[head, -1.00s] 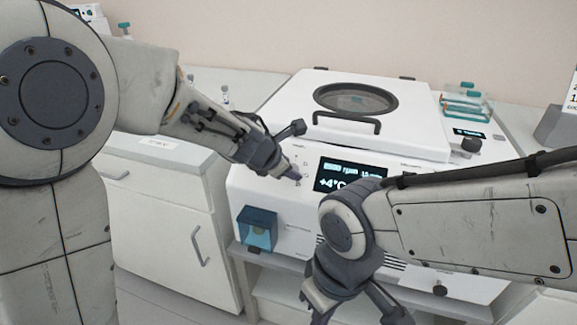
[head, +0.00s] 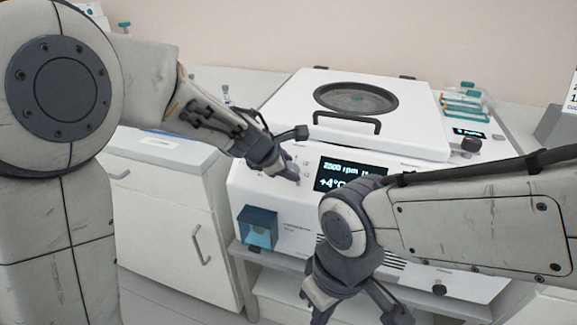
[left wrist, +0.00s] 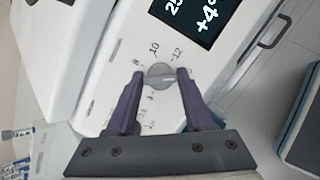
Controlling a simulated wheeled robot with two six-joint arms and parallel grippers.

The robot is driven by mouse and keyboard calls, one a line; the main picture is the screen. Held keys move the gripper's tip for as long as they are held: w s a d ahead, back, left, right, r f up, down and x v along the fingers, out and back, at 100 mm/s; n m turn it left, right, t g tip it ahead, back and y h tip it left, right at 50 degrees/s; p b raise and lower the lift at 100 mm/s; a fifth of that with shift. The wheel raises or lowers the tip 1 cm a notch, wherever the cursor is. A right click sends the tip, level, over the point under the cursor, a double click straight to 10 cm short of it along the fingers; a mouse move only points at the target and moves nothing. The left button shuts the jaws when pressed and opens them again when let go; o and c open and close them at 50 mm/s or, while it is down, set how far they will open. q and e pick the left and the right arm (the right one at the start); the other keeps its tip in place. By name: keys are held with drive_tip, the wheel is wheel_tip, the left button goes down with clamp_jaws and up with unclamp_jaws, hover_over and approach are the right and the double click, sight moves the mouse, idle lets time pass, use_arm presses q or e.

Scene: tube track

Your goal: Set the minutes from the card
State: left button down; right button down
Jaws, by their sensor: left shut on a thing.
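My left gripper (head: 294,175) is at the front panel of the white centrifuge (head: 280,215), left of its dark display. In the left wrist view its purple fingers are shut on a round grey knob (left wrist: 159,76) with a pale pointer line. Printed numbers, among them 8, 10 and 12, ring the knob. A white card (head: 572,92) at the right edge is cut off and unreadable. My right gripper (head: 322,316) hangs low in front, fingertips out of frame.
The centrifuge lid (head: 415,125) is closed, with a round window and dark handle. A blue box (head: 258,230) is on the lower left front. White drawers (head: 165,205) stand at left.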

use_arm(q)
drive_tip(key=shift+c, duration=1.4)
unclamp_jaws()
drive_tip(key=shift+r, duration=0.1)
drive_tip(key=p+v, duration=0.4)
drive_tip(key=v, duration=0.6)
drive_tip(key=shift+s+a+r, duration=0.1)
drive_tip(key=shift+r, duration=0.1)
